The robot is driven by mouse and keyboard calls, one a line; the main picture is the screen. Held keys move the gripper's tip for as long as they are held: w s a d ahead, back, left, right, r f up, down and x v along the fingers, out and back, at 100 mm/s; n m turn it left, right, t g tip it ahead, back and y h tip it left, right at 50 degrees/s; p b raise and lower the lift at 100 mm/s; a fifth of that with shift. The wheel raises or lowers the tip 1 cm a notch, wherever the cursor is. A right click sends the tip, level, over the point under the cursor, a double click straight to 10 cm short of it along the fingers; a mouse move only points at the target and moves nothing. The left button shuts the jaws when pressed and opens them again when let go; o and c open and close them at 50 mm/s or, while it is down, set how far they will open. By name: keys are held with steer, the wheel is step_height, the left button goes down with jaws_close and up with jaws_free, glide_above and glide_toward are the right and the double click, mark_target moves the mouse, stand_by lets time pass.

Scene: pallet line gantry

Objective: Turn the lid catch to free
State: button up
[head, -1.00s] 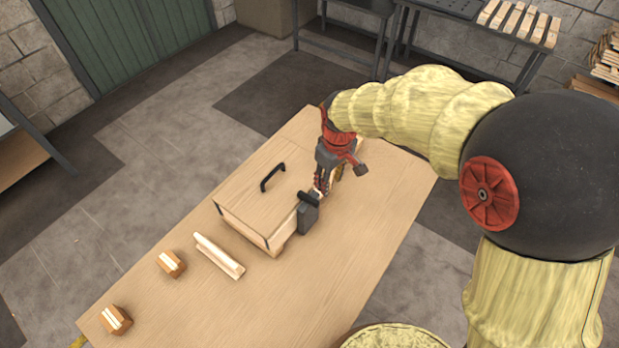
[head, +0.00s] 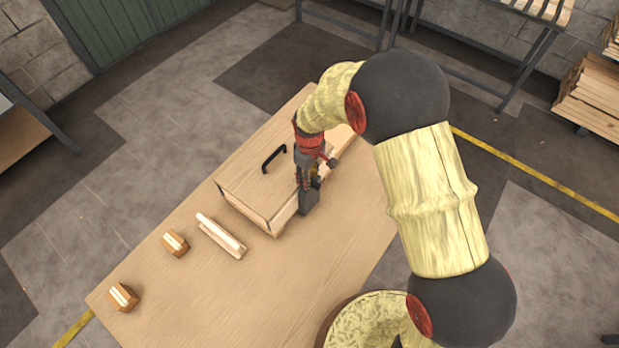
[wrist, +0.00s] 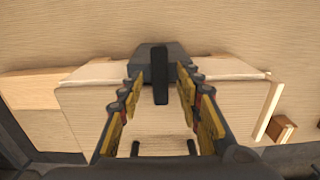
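The wooden box (head: 248,207) with a black lid handle (head: 274,159) stands on the table. Its dark catch (head: 309,204) is on the near right side of the box. In the wrist view the catch has a dark base (wrist: 183,53) and an upright black bar (wrist: 160,75). My gripper (head: 306,185) points down right over the catch, hiding its top in the head view. In the wrist view my gripper (wrist: 158,88) is open, its fingers either side of the bar with a gap on both sides. The lid handle shows lower down (wrist: 192,147).
On the table (head: 190,290), a pale wooden rail (head: 221,237) lies left of the box. Two small brown blocks, one nearer (head: 123,297) and one farther (head: 175,243), lie beyond it.

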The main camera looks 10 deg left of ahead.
steer(key=shift+f, duration=0.35)
steer(key=shift+c, duration=0.5)
steer(key=c, duration=0.7)
jaws_close()
